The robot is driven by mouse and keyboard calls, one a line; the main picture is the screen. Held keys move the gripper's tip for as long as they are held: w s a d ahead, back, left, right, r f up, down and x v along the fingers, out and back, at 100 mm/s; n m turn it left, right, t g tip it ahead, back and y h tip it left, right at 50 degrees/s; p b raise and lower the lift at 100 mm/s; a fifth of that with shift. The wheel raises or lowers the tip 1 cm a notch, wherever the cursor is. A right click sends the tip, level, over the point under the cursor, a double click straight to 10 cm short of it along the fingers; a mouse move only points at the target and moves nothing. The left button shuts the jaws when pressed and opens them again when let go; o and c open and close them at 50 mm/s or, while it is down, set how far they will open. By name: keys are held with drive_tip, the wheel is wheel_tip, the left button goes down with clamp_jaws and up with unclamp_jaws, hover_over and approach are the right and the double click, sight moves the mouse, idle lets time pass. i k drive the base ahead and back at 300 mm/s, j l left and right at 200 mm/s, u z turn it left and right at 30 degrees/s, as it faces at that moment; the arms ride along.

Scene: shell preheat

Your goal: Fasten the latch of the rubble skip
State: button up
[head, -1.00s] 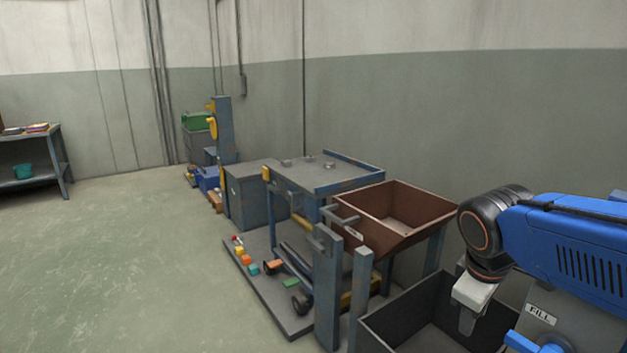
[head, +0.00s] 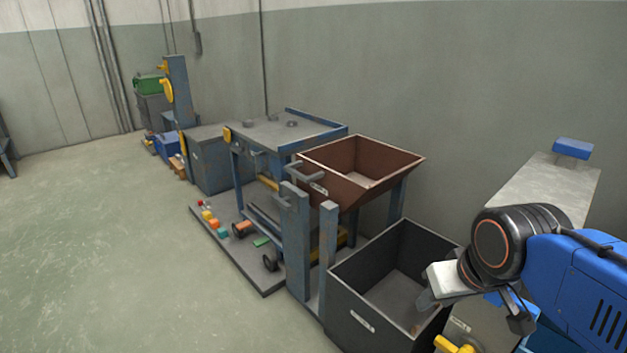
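A brown, open-topped skip (head: 340,190), which looks like the rubble skip, sits on a blue-grey frame in the middle of the head view. It is empty as far as I can see, and its small label is unreadable. A grey bar (head: 308,174), possibly the latch or a handle, sticks out at its left corner beside an upright post (head: 296,240). I cannot tell whether the latch is fastened. My gripper (head: 428,298) is at the lower right, over the dark bin, apart from the skip. Its fingers are partly hidden and nothing is visibly held.
A dark open bin (head: 350,305) stands below and in front of the skip. A grey worktable (head: 270,132) is behind it, with a low platform (head: 215,235) carrying small coloured blocks and wheels. A slanted grey panel (head: 550,190) is at right. The floor at left is clear.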

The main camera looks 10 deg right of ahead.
sight(283, 202)
drive_tip(key=i+j+z, duration=0.3)
drive_tip(key=i+j, duration=0.15)
drive_tip(key=j, duration=0.25)
drive_tip(key=i+j+z, duration=0.15)
drive_tip(key=j, duration=0.2)
drive_tip(key=i+j+z, duration=0.15)
drive_tip(key=j, duration=0.3)
